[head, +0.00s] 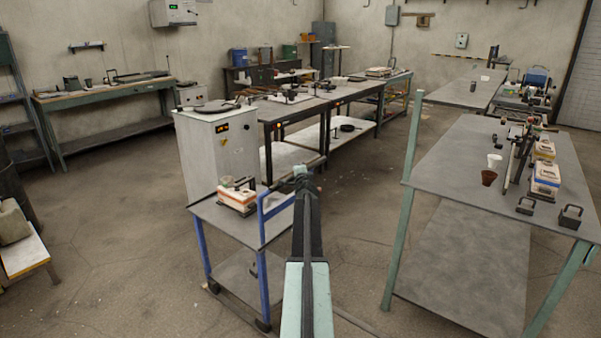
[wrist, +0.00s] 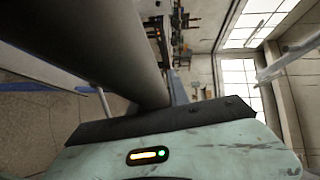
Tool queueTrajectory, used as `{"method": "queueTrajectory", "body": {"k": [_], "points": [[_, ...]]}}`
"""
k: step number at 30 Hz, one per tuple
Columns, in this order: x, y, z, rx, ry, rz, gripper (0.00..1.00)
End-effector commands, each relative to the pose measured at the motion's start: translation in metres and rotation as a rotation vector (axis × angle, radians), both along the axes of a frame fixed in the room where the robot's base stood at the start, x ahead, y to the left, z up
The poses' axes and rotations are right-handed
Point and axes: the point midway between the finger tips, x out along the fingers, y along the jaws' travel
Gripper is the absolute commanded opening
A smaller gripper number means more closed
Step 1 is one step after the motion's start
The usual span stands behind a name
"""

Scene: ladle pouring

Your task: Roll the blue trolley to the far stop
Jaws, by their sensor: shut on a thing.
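The blue trolley (head: 263,288) stands left of centre in the head view, with blue posts, grey shelves and small wheels. A white and orange box (head: 237,202) sits on its top shelf. Its raised handle has a blue frame and a dark grey bar (head: 275,187). My gripper (head: 301,173) is at this bar and shut on it. In the wrist view the thick grey bar (wrist: 115,45) runs close in front of the camera; the fingertips are hard to make out. I cannot pick out the far stop.
A white cabinet (head: 218,152) stands just behind the trolley, in line with a row of grey workbenches (head: 292,108). A green-legged table (head: 440,170) with cups and boxes stands to the right. Open floor (head: 350,210) lies between them.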

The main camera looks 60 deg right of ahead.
Motion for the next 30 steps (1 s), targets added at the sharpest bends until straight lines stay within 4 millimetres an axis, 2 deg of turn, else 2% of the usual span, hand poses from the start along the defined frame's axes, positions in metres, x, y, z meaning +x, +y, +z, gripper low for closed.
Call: {"method": "queueTrajectory", "body": {"k": [3,4,6,17,20,30], "points": [[-0.005,-0.002,-0.001,0.001,0.002,-0.004,0.00],[-0.006,-0.003,-0.001,0.001,0.002,-0.005,0.27],[-0.008,-0.005,0.000,0.001,0.001,-0.008,0.43],[-0.013,-0.005,0.001,-0.001,0.000,-0.013,0.43],[-0.019,0.003,0.002,-0.001,-0.001,-0.013,0.43],[-0.057,0.051,0.011,0.000,0.000,-0.014,0.43]]}}
